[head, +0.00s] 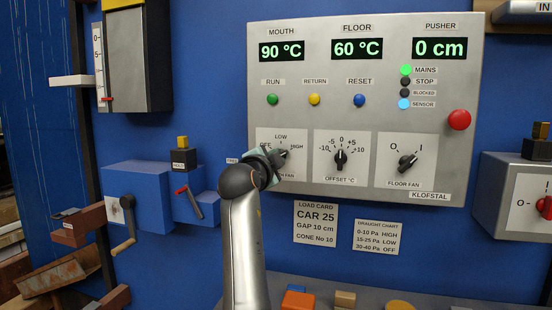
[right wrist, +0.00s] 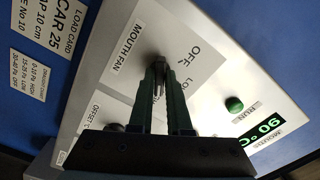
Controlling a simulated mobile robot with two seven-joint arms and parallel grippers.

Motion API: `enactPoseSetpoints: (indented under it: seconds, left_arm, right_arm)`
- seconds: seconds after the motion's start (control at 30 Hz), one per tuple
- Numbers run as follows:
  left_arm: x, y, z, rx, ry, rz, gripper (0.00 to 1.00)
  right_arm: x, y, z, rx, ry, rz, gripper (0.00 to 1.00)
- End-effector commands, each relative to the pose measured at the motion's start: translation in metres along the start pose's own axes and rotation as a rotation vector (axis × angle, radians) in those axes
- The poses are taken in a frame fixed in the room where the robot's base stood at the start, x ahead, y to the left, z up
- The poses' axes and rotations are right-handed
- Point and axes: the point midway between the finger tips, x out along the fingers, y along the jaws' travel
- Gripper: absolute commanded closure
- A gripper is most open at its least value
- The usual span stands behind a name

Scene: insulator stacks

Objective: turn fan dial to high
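The mouth fan dial (head: 284,153) is a dark knob on the lower left of the grey control panel (head: 300,206), with OFF, LOW and HIGH marked around it. My right gripper (head: 268,160) is at this dial and covers most of it. In the right wrist view the fingers (right wrist: 158,85) are close together on the dark knob (right wrist: 155,62), against the MOUTH FAN plate. Where its pointer stands is mostly hidden, and I cannot read it surely. My left gripper is not in view.
The offset dial (head: 341,158) is close on the right, with the floor fan dial (head: 407,163) beyond it. Green, yellow and blue buttons sit above, and a red button (head: 459,120) at the right. A blue box with a crank (head: 124,225) is at left.

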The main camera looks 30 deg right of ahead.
Motion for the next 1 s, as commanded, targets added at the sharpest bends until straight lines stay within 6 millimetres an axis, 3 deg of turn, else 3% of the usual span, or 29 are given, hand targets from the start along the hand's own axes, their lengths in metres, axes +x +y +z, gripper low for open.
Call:
enactPoseSetpoints:
  seconds: [0.17, 0.6, 0.77, 1.0]
  left_arm:
    - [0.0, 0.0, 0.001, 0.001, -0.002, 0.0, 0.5]
    - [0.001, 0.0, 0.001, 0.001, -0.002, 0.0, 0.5]
    - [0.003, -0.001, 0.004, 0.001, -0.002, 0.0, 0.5]
    - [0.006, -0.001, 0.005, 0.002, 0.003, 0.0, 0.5]
  right_arm:
    - [0.001, -0.003, -0.004, 0.003, 0.007, -0.01, 0.55]
    - [-0.004, -0.001, -0.001, -0.001, 0.002, -0.005, 0.55]
    - [-0.026, 0.0, 0.001, 0.003, -0.001, -0.005, 0.55]
    - [-0.08, 0.001, 0.0, 0.003, 0.0, -0.004, 0.55]
